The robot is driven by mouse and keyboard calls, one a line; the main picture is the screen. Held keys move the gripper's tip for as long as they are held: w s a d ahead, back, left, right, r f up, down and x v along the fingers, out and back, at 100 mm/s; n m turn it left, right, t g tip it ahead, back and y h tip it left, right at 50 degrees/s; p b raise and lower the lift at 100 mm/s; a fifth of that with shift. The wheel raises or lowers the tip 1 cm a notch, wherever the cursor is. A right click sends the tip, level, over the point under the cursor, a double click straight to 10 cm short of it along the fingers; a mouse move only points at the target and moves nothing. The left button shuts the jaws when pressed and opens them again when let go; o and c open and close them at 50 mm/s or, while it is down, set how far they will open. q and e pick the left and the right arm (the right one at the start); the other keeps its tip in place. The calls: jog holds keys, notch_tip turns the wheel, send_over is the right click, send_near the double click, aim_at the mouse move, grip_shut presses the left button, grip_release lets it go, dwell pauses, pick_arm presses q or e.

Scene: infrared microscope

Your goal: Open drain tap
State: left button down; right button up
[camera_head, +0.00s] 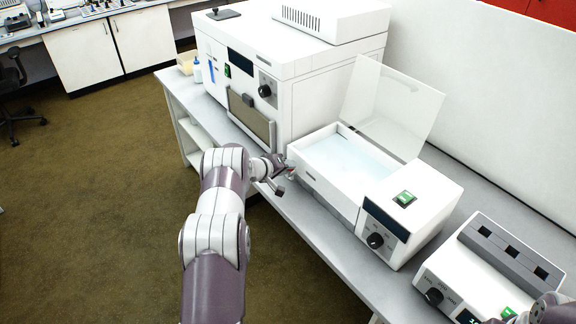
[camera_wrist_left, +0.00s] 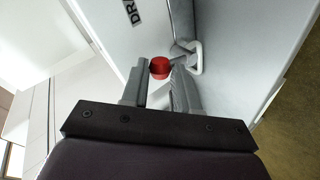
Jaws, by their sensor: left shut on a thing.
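The drain tap shows in the left wrist view as a red knob (camera_wrist_left: 160,68) on the light side wall of the white water bath (camera_head: 322,186). The word fragment "DR" is printed on the wall beside it. My left gripper (camera_wrist_left: 160,88) is shut on the tap, with a grey finger on each side just below the red knob. In the head view my left gripper (camera_head: 279,170) is at the bath's left front corner, where the tap is mostly hidden. A pale curved spout or bracket (camera_wrist_left: 188,56) is beside the right finger.
The bath's clear lid (camera_head: 392,105) stands raised, with pale water inside. A large white instrument (camera_head: 290,70) stands close on the left of the bath. A white block heater (camera_head: 480,270) is at the right. The brown floor (camera_head: 110,200) is open.

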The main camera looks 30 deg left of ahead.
pick_arm(q)
jog(key=shift+w+a+n+g+h+b, duration=0.35)
jog(key=shift+a+n+g+h+b, duration=0.15)
jog(key=shift+a+n+h+b, duration=0.35)
jog(key=shift+d+r, duration=0.1)
jog(key=c, duration=1)
grip_release()
jog(key=shift+o, duration=0.7)
jog(key=shift+w, duration=0.1)
jog(key=v, duration=1.2)
jog(key=shift+s, duration=0.25)
jog(key=shift+a, duration=0.25)
